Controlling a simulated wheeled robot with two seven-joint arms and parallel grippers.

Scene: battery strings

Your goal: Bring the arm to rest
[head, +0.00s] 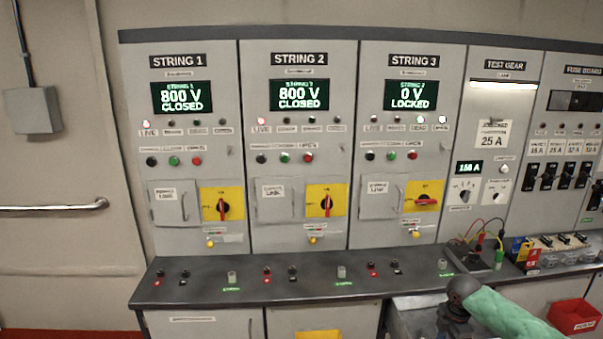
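My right arm, with a teal sleeve, comes in from the bottom right and ends in a dark rounded joint. A dark part hangs below the joint (452,322), in front of the counter's front edge at the bottom of the head view. It is too small and dark to make out fingers or anything held. My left arm and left gripper are not in view.
A dark counter (210,290) runs below grey panels. String 1 (182,97) and String 2 (299,95) read 800 V CLOSED; String 3 (411,95) reads 0 V LOCKED. Test leads (480,238) and a red bin (574,317) are at right. A grey tray (405,322) is near my arm.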

